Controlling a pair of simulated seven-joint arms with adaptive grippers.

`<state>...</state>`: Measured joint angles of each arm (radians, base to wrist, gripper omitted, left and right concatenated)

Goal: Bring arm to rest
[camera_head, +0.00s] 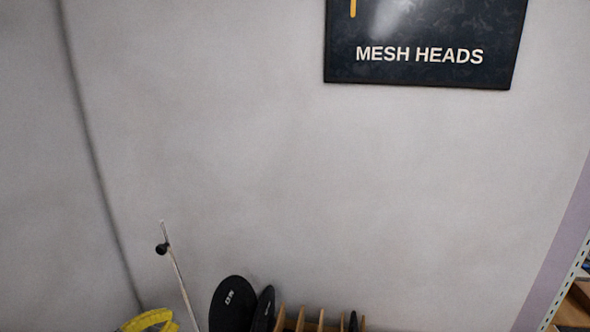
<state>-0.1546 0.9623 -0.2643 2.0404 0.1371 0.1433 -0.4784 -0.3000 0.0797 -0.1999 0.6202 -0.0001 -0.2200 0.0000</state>
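Neither of my grippers can be made out in the head view. Two black oval mesh pads show at the bottom edge: a larger one (232,303) with a small white mark, and a narrower one (264,308) close beside it to the right. A wooden rack (299,320) with upright slats stands to their right, and its lower part is cut off by the picture edge. A thin dark upright piece (353,321) shows at the rack's right end.
A dark sign (420,54) reading "MESH HEADS" hangs on the pale wall (300,180). A thin pale rod (179,283) with a black knob leans at the lower left, near a yellow curved object (148,320). A shelf upright (566,285) stands at the right edge.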

